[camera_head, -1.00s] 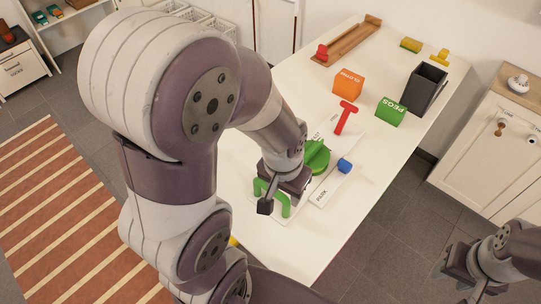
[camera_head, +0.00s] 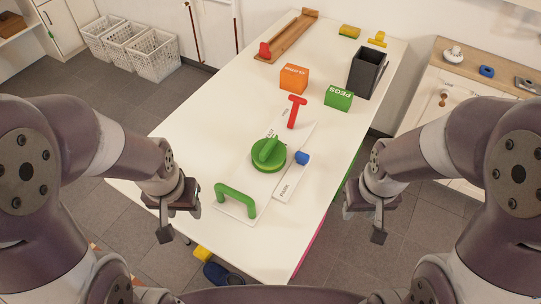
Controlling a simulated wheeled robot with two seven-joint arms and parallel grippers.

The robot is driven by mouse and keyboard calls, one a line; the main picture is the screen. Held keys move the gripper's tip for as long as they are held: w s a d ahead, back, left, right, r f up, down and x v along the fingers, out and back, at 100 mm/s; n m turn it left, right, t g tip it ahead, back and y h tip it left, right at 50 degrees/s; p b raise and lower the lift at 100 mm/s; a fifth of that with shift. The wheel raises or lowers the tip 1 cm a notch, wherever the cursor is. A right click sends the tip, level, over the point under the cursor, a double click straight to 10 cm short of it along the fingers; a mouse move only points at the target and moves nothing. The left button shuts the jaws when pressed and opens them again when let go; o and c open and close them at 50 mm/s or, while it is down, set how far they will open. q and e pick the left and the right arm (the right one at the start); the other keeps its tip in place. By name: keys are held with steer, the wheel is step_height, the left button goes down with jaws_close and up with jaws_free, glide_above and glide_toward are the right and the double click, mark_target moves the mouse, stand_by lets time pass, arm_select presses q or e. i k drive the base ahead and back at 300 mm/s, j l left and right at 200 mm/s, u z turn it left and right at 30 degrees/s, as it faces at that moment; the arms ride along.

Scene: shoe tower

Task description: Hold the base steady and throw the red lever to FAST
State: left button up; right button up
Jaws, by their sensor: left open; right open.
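The base (camera_head: 234,212) is a white board lying on the table, with printed labels along its edges. It carries a green arched handle (camera_head: 236,198) at its near end, a round green dial (camera_head: 268,156) in the middle, and a blue knob (camera_head: 302,158) on its right side. The red lever (camera_head: 296,110), with a T-shaped top, stands at the far end of the board. My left gripper (camera_head: 172,225) is open and empty, left of the green handle and apart from it. My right gripper (camera_head: 378,222) is open and empty, off the table's right edge.
An orange box (camera_head: 294,78), a green PEGS box (camera_head: 338,98) and a dark open bin (camera_head: 366,72) stand beyond the lever. A wooden rail (camera_head: 288,38) lies at the far end. The table (camera_head: 190,130) is clear left of the board.

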mark_target(298, 100)
steer(key=k+u, duration=0.3)
steer(key=k+j+u, duration=0.25)
steer(key=i+l+u, duration=0.15)
steer(key=l+u, duration=0.8)
steer(key=l, duration=0.15)
steer(key=l+u, duration=0.5)
steer(key=l, duration=1)
steer(key=k+l, duration=0.15)
steer(key=l, duration=0.7)
